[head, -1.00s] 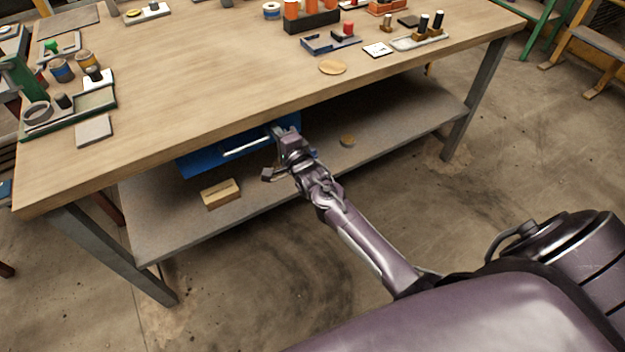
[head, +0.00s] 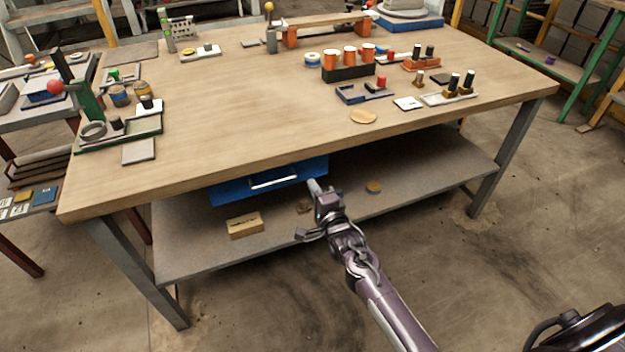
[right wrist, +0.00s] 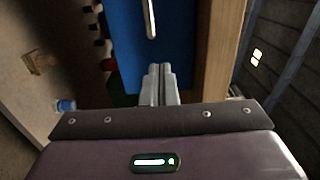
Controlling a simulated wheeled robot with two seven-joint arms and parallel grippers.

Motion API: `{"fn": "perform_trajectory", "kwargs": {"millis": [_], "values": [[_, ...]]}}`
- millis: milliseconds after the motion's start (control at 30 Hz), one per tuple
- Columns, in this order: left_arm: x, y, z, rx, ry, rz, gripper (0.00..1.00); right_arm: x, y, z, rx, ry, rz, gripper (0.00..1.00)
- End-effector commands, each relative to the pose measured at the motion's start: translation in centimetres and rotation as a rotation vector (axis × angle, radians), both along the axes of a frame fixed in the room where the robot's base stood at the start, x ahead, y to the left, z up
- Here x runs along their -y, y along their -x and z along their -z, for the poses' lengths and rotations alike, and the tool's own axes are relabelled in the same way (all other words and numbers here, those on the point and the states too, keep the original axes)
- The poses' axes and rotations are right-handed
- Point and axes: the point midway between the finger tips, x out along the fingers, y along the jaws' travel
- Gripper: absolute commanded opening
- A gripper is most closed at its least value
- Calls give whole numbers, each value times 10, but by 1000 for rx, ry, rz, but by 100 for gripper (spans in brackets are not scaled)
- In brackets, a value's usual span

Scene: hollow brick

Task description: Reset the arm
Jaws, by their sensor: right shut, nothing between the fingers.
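In the right wrist view the two fingertips (right wrist: 160,72) lie together, pointing at the blue drawer front (right wrist: 122,40). The drawer's pale bar handle (head: 274,181) is a little apart from the fingers; the handle also shows in the right wrist view (right wrist: 150,18). The drawer looks shut or nearly so; I cannot tell exactly. My left gripper is not in view.
The wooden tabletop (head: 235,115) carries several tools, an orange cup rack (head: 350,72) and trays. The floor in front of the bench is clear.

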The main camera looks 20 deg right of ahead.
Motion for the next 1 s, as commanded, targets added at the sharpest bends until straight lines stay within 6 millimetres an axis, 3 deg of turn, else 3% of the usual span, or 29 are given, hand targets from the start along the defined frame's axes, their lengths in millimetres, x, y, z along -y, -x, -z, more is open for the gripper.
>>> {"fn": "perform_trajectory", "kwargs": {"millis": [300, 667, 767, 833, 933, 1000], "values": [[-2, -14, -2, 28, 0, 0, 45, 2, 57, 2, -2, -1, 0, 0], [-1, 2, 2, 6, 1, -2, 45, 2, 73, 5, -14, 12, -2, 0], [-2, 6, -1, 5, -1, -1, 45, -1, 80, 30, -81, 83, -12, 0], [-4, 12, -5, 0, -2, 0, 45, -6, 92, 62, -168, 183, -33, 0], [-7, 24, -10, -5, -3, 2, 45, -12, 125, 124, -332, 378, -97, 0], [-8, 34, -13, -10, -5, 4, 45, -16, 157, 168, -450, 527, -169, 0]]}}
